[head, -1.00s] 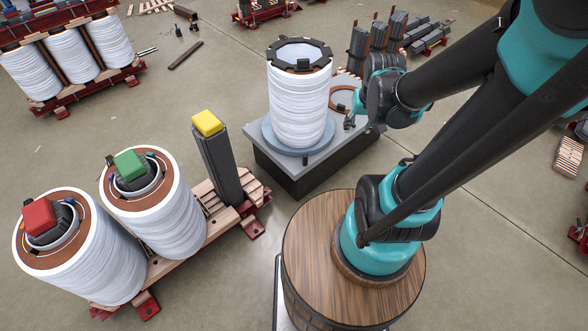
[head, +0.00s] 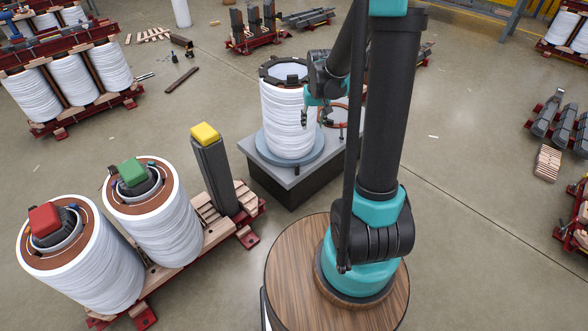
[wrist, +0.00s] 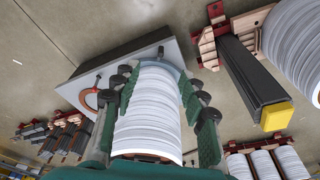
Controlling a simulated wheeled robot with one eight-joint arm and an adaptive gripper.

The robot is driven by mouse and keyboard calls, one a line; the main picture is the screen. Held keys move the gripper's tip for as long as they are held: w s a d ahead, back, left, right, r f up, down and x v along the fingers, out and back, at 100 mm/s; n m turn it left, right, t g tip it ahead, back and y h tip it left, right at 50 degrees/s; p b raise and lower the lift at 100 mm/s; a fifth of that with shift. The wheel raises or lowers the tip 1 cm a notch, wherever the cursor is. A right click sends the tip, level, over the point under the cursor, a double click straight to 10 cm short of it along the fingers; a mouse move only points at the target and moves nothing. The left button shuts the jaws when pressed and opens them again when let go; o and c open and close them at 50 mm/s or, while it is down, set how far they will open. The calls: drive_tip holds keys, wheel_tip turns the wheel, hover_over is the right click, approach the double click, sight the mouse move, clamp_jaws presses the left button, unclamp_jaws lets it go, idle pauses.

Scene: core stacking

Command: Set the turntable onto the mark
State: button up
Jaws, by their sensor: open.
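The turntable, a blue-grey disc (head: 267,155), lies on a grey-topped platform (head: 291,182) with a tall white coil (head: 287,120) standing on it. In the wrist view the white coil (wrist: 152,118) fills the middle, with a bit of the turntable (wrist: 178,70) past its far end. A copper-brown ring (head: 342,125) lies on the platform right of the turntable, partly behind my arm; I cannot tell whether it is the mark. My gripper (head: 314,116) is open at the coil's right side. In the wrist view its fingers (wrist: 165,72) lie either side of the coil; contact is unclear.
Two white coils with red (head: 44,219) and green (head: 132,172) blocks stand at left, beside a dark post with a yellow block (head: 205,133). A round wooden top (head: 295,280) is under my arm's base. Floor right of the platform is mostly clear.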

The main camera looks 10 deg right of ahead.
drive_tip(key=w+a+f+g, duration=0.1)
drive_tip(key=w+a+f, duration=0.1)
drive_tip(key=w+f, duration=0.85)
drive_tip(key=g, duration=0.1)
approach(297, 164)
wheel_tip(297, 164, down, 10)
drive_tip(key=shift+f, duration=0.25)
drive_tip(key=shift+c, duration=0.6)
clamp_jaws()
